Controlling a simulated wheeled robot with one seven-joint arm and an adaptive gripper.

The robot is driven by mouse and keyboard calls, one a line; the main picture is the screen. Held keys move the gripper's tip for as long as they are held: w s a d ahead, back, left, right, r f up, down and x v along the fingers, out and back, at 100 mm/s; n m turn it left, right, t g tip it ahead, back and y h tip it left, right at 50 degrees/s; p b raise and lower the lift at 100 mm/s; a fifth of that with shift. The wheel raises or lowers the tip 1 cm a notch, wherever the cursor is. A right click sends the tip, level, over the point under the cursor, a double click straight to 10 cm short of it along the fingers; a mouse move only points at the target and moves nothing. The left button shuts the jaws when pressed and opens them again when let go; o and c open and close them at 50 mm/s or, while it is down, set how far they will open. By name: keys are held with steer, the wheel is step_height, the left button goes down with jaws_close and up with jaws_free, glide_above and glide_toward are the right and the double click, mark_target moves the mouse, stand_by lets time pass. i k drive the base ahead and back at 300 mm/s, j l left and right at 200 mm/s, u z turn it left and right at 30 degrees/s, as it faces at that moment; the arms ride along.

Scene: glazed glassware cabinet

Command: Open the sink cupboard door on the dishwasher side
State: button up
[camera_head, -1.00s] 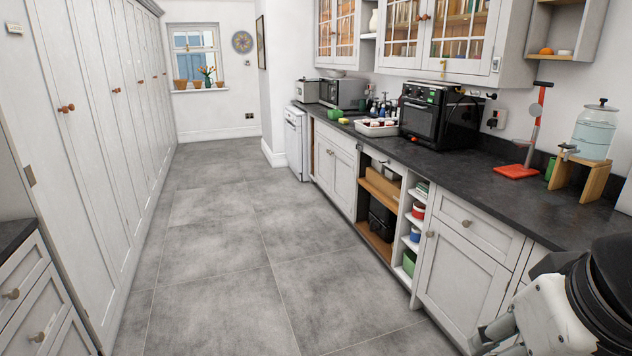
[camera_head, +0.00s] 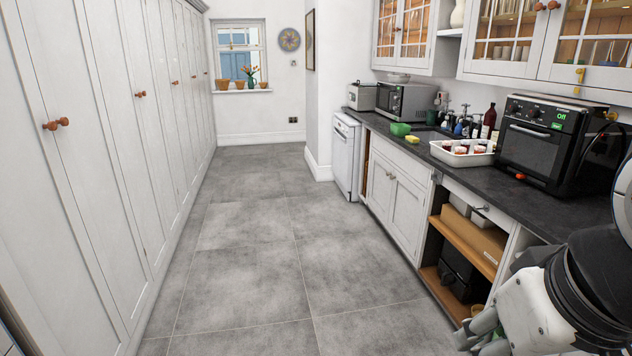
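The sink cupboard stands under the worktop on the right, with two pale panelled doors, both shut. Its far door (camera_head: 379,186), on the dishwasher side, has a small knob near the middle seam. The near door (camera_head: 407,212) is beside it. The white dishwasher (camera_head: 345,157) stands beyond the cupboard, with its front shut. My gripper (camera_head: 478,334) is at the lower right, low and well short of the cupboard doors. Its fingers are small and partly cut off, so I cannot tell how far they are open.
Open shelves (camera_head: 469,245) lie between my gripper and the sink cupboard. The worktop (camera_head: 535,200) carries a black oven (camera_head: 545,142), a white tray (camera_head: 440,152) and a green bowl (camera_head: 400,129). Tall cupboards (camera_head: 90,170) line the left. The grey floor (camera_head: 255,250) between is clear.

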mark_target(381, 188)
steer(key=i, duration=3.85)
steer(key=i+u, duration=0.1)
steer(key=i, duration=0.5)
steer(key=i+l, duration=0.15)
steer(key=i, duration=0.4)
steer(key=i+j+u, duration=0.05)
